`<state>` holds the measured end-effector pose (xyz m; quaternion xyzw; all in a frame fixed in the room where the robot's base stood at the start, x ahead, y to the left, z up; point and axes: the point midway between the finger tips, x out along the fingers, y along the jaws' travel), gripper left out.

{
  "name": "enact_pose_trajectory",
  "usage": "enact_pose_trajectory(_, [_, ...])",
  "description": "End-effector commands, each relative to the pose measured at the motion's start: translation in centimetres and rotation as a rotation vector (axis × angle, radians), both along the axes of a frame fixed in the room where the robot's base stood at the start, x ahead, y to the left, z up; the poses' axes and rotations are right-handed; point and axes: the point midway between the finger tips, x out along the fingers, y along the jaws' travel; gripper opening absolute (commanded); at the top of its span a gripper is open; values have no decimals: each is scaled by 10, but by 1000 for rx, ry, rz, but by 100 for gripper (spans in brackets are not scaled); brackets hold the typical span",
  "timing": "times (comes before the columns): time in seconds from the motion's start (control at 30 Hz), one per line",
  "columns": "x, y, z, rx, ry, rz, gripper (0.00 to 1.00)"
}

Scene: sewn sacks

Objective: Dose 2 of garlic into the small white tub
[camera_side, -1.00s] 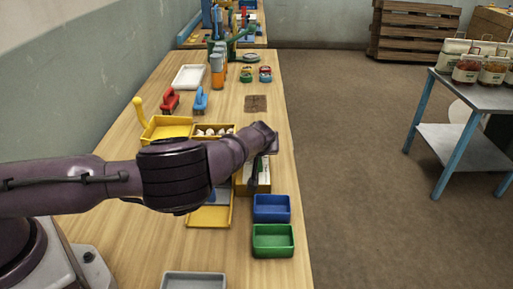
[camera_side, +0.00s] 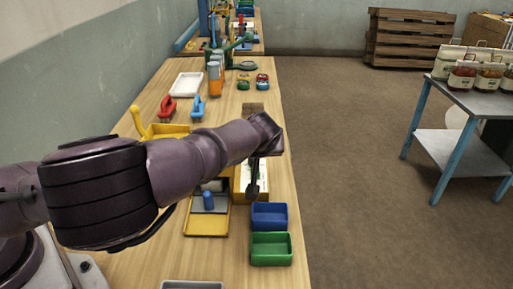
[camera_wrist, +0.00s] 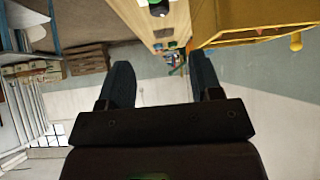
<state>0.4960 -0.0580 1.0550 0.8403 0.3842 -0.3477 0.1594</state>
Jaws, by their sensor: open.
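My gripper (camera_side: 254,180) hangs over the right part of the bench, beside a yellow-walled box with a white face (camera_side: 239,182). In the wrist view its two dark fingers (camera_wrist: 163,78) stand apart with nothing between them. The garlic is hidden behind my arm in the side view now. A white rectangular tray (camera_side: 187,84) lies at the back left of the bench. A pale tray (camera_side: 192,285) is cut off at the bottom edge. I cannot tell whether either is the small white tub.
A blue bin (camera_side: 269,216) and a green bin (camera_side: 271,248) stand at the bench's right edge. A yellow tray (camera_side: 205,226) lies left of them. Red (camera_side: 167,108) and blue (camera_side: 197,107) handled tools stand further back.

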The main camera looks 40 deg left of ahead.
Motion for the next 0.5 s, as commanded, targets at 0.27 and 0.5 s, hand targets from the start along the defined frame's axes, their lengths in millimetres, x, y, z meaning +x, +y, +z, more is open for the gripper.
enact_pose_trajectory(0.27, [25, -2, -5, 27, 19, 104, 59])
enact_pose_trajectory(0.5, [23, -5, -9, 1, 0, 243, 59])
